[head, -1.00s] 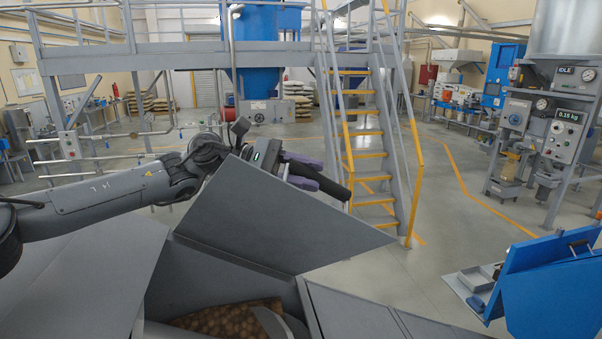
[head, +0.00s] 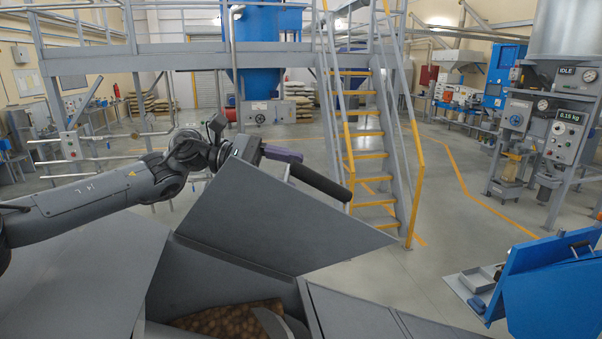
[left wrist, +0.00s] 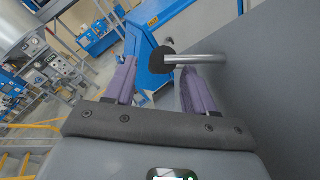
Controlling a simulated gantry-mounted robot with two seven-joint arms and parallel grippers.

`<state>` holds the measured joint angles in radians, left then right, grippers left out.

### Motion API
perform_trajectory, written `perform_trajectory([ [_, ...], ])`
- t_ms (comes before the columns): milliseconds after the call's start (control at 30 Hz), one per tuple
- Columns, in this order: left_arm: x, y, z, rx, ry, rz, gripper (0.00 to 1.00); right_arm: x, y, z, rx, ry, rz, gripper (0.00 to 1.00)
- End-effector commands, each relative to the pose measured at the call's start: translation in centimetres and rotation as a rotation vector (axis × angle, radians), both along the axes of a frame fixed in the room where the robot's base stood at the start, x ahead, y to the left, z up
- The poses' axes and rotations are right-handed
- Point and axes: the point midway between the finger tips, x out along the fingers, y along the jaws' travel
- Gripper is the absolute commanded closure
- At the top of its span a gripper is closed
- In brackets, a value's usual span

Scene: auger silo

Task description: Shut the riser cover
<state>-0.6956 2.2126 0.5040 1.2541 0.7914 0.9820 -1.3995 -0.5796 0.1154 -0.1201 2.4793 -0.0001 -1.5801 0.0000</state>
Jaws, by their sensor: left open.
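The riser cover (head: 270,210) is a flat grey panel tilted up over the grey housing, in the middle of the head view. A black-gripped handle (head: 322,182) sticks out beyond its upper edge. My left gripper (head: 283,154) is at that upper edge, beside the handle, partly hidden by the cover. In the left wrist view its two purple fingers (left wrist: 158,75) are apart. The handle's metal bar and black end (left wrist: 168,62) show by the fingertips there. I cannot tell if they touch. My right gripper is not in view.
Below the cover an opening shows brown round pieces (head: 222,318) inside. A yellow-railed stair (head: 365,150) stands behind. A blue cabinet with a raised lid (head: 545,265) is at the right. Open floor (head: 440,200) lies between them.

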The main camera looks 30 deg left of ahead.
Motion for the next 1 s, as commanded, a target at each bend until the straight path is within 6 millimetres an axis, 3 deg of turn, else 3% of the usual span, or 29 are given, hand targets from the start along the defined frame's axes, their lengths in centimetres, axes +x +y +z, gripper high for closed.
perform_trajectory([
  [200,-1.4,3.6,0.8,-0.002,-0.003,0.001,0.45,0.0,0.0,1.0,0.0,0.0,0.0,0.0],
  [400,-2.1,5.5,1.0,-0.001,-0.002,0.001,0.45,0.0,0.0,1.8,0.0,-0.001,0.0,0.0],
  [800,-2.4,6.1,1.0,0.001,-0.002,0.0,0.45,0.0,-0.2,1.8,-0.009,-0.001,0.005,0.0],
  [1000,-2.4,6.1,1.1,0.0,0.0,0.0,0.74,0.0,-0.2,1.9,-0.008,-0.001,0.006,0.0],
])
